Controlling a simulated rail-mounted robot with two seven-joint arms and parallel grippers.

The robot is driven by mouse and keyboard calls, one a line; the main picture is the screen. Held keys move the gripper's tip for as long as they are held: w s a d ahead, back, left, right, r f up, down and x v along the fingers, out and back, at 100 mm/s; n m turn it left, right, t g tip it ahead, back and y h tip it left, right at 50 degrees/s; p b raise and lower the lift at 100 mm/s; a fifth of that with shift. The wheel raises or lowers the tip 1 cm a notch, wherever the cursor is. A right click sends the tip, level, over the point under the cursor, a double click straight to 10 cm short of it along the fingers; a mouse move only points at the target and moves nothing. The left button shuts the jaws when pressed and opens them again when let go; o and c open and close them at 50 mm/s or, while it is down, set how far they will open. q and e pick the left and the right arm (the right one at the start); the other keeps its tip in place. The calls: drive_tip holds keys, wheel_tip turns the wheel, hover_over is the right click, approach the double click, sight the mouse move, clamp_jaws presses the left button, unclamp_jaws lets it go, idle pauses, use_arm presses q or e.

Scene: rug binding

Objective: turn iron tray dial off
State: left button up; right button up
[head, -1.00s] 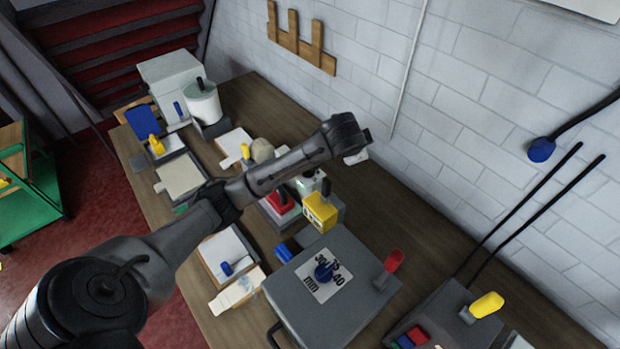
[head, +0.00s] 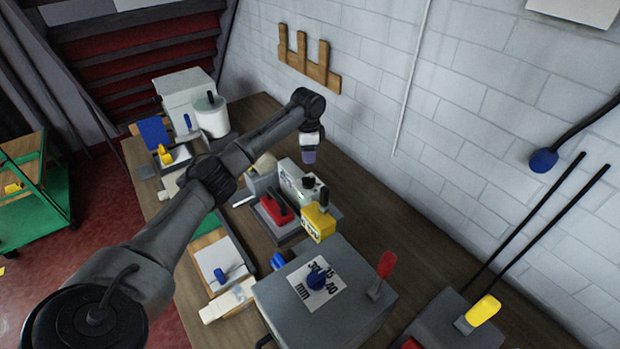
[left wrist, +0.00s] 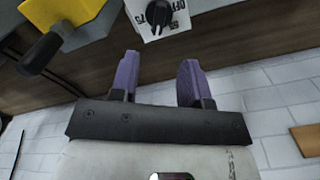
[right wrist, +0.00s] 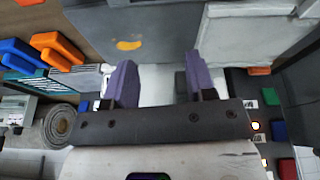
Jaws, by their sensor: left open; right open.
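The iron tray dial is a black knob (head: 308,181) on the pale box (head: 290,181) beside the red iron (head: 275,208) in the head view. In the left wrist view the dial (left wrist: 160,14) shows at the top edge on a white plate (left wrist: 181,18) marked "OFF", partly cut by the frame. My left gripper (head: 309,157) hangs above and just behind the dial, fingers down, not touching it. In the left wrist view my left gripper (left wrist: 157,82) is open and empty, its purple fingers apart. My right gripper (right wrist: 160,82) is open, seen only in the right wrist view.
A yellow block (head: 319,221) with a black handle stands close to the dial. A grey box (head: 350,304) with a blue knob and red lever is nearer. The brick wall (head: 375,130) rises close behind the left gripper. A rug roll (right wrist: 58,124) shows in the right wrist view.

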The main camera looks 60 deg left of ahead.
sight(309, 177)
use_arm(q)
wheel_tip(309, 177, down, 11)
drive_tip(key=shift+d+r, duration=0.1)
drive_tip(key=shift+r, duration=0.05)
idle(0.4)
drive_tip(key=shift+c, duration=0.4)
clamp_jaws()
